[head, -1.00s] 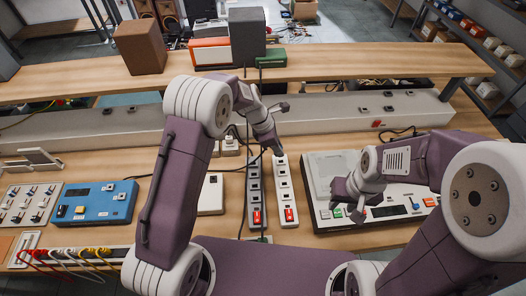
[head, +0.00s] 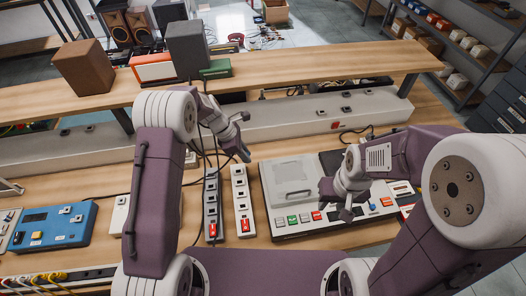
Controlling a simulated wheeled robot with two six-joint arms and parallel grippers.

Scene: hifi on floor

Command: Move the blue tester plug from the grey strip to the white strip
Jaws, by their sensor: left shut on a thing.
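The grey strip (head: 212,210) and the white strip (head: 242,205) lie side by side on the bench, running away from me. Each has a red switch at its near end. My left gripper (head: 245,154) is just above the far end of the white strip. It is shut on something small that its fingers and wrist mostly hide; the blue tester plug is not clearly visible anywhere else. I cannot tell whether it touches a socket. My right gripper (head: 337,204) is open and empty above the white console (head: 292,180), right of the strips.
A blue box (head: 52,226) and a white adapter (head: 120,215) lie left of the strips. Dark cables run behind the grey strip. A long grey trunking (head: 290,118) and a raised shelf (head: 300,78) with boxes stand behind.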

